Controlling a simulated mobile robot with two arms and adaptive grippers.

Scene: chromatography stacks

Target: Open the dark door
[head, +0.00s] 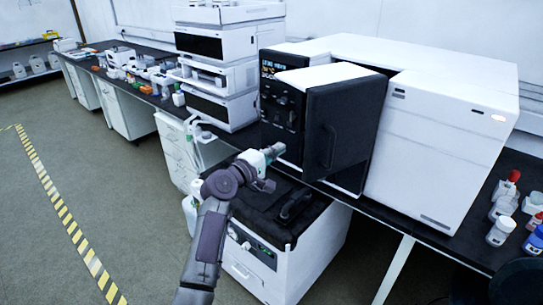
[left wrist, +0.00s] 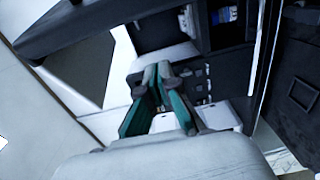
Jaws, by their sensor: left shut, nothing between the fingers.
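The dark door (head: 347,122) is on the front of the large white instrument (head: 445,145) in the head view. It stands angled out from the front, with a dark gap on its right side, so it looks partly open. A dark handle (head: 326,148) is on its face. My left gripper (head: 277,151) is shut and empty, at the left of the door, near its lower left part; I cannot tell whether it touches. The shut fingertips also show in the left wrist view (left wrist: 157,75), with dark surfaces around them. My right gripper is not in view.
A stack of white modules (head: 217,62) stands left of the instrument. A white cabinet with a black top (head: 280,215) is below the gripper. Several small bottles (head: 500,231) stand on the bench at the right. The floor at the left is clear.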

